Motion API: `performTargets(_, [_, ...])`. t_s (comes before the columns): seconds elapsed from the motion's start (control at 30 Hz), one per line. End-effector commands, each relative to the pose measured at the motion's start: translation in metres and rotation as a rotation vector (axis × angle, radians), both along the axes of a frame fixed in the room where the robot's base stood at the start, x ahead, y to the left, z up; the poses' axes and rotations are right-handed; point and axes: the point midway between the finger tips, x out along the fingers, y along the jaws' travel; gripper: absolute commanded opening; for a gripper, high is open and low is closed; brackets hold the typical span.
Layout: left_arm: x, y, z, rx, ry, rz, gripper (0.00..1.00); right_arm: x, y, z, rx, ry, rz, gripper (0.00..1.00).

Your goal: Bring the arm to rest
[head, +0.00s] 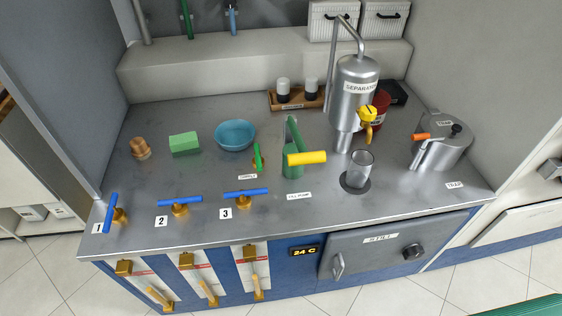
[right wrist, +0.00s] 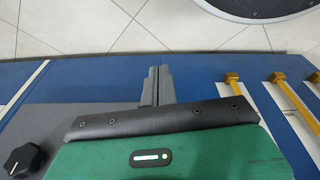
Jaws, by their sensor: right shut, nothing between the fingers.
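My right gripper (right wrist: 157,86) shows in the right wrist view with its two grey fingers together and nothing between them. It is in front of the blue cabinet, apart from any handle or lever. A strip of green at the bottom right corner of the head view appears to be part of my right arm; the gripper itself does not show there. My left gripper is in neither view.
Brass levers (head: 208,292) and a black knob (head: 413,252) stick out in front. Tiled floor is clear.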

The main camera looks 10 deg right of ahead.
Motion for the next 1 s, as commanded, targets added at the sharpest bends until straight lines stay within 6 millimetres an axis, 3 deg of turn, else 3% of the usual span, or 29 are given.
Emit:
performTargets(0.03, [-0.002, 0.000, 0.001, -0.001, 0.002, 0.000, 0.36, -0.012, -0.002, -0.021, -0.002, 0.016, 0.002, 0.00])
performTargets(0.2, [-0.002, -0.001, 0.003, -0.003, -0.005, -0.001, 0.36, -0.055, -0.009, -0.082, -0.006, 0.045, 0.009, 0.00])
performTargets(0.43, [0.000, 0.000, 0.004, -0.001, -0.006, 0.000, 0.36, -0.126, -0.022, -0.142, -0.012, 0.082, 0.017, 0.00])
performTargets(0.6, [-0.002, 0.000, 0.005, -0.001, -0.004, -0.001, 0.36, -0.166, -0.030, -0.163, -0.015, 0.097, 0.022, 0.00])
performTargets(0.7, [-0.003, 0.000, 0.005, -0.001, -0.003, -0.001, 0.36, -0.179, -0.032, -0.168, -0.015, 0.101, 0.023, 0.00])
performTargets(1.0, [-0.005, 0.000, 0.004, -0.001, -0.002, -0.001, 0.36, -0.185, -0.034, -0.170, -0.016, 0.103, 0.024, 0.00])
